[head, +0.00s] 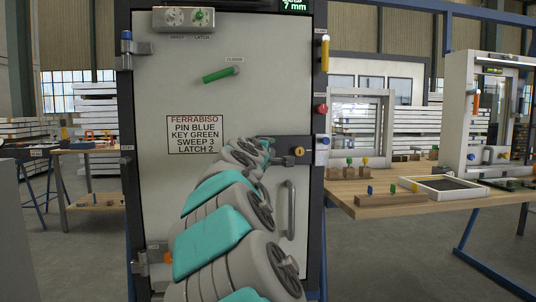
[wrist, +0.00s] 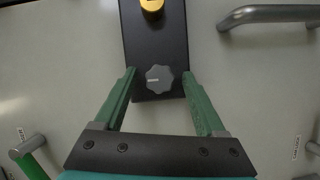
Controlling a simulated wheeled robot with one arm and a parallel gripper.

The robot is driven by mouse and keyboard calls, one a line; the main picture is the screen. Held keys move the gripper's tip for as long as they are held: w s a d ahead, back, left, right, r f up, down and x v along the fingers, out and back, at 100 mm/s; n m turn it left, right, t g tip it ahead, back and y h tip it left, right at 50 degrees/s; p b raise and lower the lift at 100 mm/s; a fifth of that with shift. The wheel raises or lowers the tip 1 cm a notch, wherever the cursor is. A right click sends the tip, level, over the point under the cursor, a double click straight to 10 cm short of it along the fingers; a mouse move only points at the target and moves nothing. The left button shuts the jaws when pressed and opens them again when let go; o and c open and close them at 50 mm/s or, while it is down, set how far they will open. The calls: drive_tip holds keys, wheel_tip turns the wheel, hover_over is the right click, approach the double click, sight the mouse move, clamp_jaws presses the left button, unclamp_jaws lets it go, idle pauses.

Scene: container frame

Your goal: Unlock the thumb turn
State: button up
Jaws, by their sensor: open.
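The thumb turn looks to be the grey lobed knob (wrist: 159,79) with a pale line on its face, on a black lock plate (wrist: 157,45). The line points left in the wrist view. My gripper (wrist: 159,73) is open, with one green finger on each side of the knob and visible gaps to it. I cannot tell how deep the fingertips reach. A yellow cylinder (wrist: 152,7) sits on the same plate. In the head view, the plate (head: 285,143) and yellow cylinder (head: 299,151) show at the door's right edge; my arm hides the knob.
The grey door (head: 180,95) carries a green lever (head: 221,75), a bar handle (head: 289,210), which also shows in the wrist view (wrist: 270,14), and a sign (head: 195,134). Two dials (head: 187,18) sit at the top. A wooden bench (head: 370,205) stands to the right.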

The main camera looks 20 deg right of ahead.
drive_tip(key=shift+s, duration=0.1)
drive_tip(key=v, duration=0.7)
drive_tip(key=shift+s+a, duration=0.25)
drive_tip(key=shift+f, duration=0.1)
